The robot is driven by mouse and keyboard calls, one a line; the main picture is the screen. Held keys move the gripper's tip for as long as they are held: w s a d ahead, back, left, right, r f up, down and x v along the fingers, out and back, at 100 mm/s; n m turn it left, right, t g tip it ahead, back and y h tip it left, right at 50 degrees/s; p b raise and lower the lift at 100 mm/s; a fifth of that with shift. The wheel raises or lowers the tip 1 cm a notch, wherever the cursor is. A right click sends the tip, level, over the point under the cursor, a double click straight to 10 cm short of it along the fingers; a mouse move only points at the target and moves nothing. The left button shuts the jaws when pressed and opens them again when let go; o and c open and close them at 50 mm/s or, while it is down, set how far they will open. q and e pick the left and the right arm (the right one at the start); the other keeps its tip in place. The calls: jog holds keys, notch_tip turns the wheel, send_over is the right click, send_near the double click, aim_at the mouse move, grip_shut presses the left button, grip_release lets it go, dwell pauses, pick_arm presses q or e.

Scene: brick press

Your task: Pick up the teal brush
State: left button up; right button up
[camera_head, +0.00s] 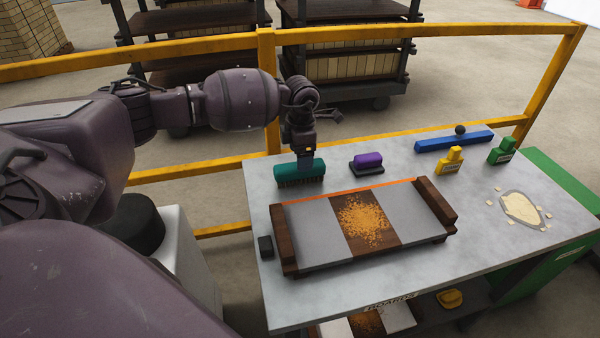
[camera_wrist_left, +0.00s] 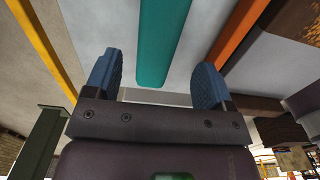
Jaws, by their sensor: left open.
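The teal brush (camera_head: 299,172) lies at the back left of the grey table, its dark bristles downward. In the left wrist view the brush (camera_wrist_left: 163,40) is a long teal bar whose near end lies between the two blue fingers. My left gripper (camera_head: 305,160) is over the brush in the head view, pointing down, and partly covers its back edge. In the left wrist view the left gripper (camera_wrist_left: 160,80) is open, with gaps between each finger and the brush. Whether the fingertips are level with the brush is hard to tell. My right gripper is in neither view.
A board (camera_head: 315,232) with dark end blocks and orange crumbs lies in front of the brush. A purple-topped object (camera_head: 368,161) stands right of it. A yellow rail (camera_head: 190,172) runs behind.

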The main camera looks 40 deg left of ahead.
pick_arm(q)
notch_tip(320, 180, down, 5)
jog(key=shift+a+r, duration=0.1)
jog(key=shift+a, duration=0.05)
jog(key=c, duration=1.1)
